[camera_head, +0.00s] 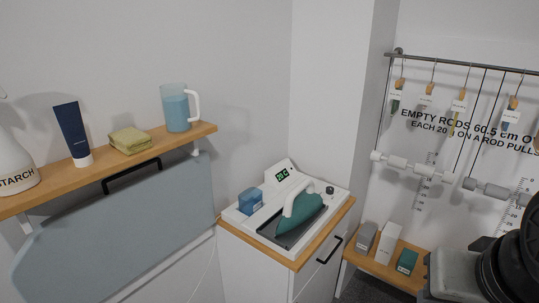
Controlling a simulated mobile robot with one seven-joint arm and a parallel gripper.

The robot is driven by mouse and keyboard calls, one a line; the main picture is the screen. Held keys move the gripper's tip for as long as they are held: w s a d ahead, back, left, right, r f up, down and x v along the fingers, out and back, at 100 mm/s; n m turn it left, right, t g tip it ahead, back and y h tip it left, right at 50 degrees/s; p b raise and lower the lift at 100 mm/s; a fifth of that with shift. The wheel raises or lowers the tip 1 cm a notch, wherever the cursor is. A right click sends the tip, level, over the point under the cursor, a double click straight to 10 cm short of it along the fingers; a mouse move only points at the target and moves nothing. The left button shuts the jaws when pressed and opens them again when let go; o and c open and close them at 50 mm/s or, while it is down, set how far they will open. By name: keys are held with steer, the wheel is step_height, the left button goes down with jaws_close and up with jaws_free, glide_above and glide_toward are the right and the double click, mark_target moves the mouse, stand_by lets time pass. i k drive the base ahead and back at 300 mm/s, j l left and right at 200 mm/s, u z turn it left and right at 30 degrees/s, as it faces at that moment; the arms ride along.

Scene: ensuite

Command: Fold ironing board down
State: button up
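The ironing board (125,228) is a flat blue-grey panel standing up against the left wall, under a wooden shelf. A black bar handle (131,175) is at its upper edge, just below the shelf. The board's lower part runs out of the picture. Black and grey parts of my own arm show at the bottom right, well away from the board. My gripper's fingers cannot be made out.
The shelf (200,133) holds a starch bottle (14,165), a dark blue tube (72,134), a folded cloth (129,141) and a jug (177,108). A teal iron (299,213) rests on a cabinet (258,263) right of the board. Hanging rods (411,167) are at right.

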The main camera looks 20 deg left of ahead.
mark_target(85, 253)
steer(key=u, duration=1.8)
steer(key=i+j, duration=0.15)
steer(key=i, duration=0.2)
steer(key=i+j, duration=0.15)
steer(key=i, duration=0.15)
steer(key=i+z, duration=0.05)
